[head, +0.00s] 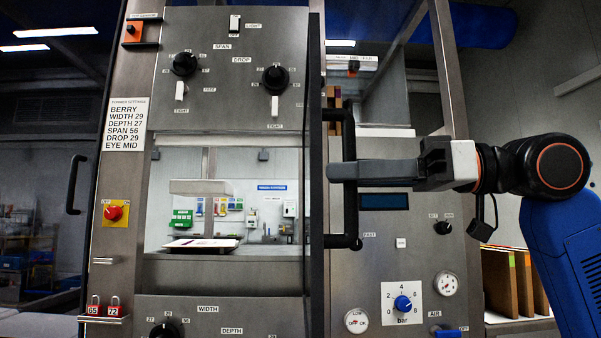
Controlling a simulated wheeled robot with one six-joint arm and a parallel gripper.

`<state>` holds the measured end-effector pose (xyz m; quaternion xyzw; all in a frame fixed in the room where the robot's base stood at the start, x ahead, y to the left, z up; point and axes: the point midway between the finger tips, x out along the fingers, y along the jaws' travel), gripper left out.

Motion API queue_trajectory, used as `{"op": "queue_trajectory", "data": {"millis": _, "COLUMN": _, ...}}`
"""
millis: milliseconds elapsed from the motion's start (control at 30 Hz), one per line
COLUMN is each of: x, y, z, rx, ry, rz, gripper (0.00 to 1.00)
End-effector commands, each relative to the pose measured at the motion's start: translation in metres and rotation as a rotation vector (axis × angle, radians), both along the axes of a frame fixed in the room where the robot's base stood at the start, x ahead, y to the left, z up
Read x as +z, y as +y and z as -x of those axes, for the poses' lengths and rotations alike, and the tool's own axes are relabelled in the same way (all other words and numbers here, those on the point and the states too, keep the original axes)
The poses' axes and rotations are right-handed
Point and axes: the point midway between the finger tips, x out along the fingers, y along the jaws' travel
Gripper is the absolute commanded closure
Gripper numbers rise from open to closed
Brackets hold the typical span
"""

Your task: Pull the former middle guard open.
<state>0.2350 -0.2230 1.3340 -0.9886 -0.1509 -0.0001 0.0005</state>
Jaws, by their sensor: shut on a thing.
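The former middle guard (315,200) shows almost edge-on as a dark, narrow upright panel, standing out from the machine front at the right side of the former opening. Its black handle (350,225) is an upright bar on the panel's right side, with a short post at top and bottom. My gripper (335,171) reaches in from the right, level, and is shut on the handle bar around its middle. The fingers hide that part of the bar. The former opening (230,195) is uncovered, with a plate and a pale block inside.
Knobs (184,64) and a settings card (125,125) are on the panels around the opening. A red emergency button (113,212) and another black handle (74,185) are at left. A pressure dial (403,303) and gauges sit below my arm.

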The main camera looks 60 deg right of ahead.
Motion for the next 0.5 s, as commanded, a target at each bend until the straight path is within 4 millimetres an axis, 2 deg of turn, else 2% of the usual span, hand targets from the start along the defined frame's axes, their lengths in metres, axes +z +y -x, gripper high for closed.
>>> {"op": "queue_trajectory", "data": {"millis": 200, "x": -0.003, "y": -0.018, "z": 0.026, "rx": 0.062, "ry": 0.004, "rz": 0.002, "gripper": 1.00}}
{"op": "queue_trajectory", "data": {"millis": 500, "x": -0.004, "y": -0.023, "z": 0.034, "rx": 0.085, "ry": 0.005, "rz": 0.006, "gripper": 1.00}}
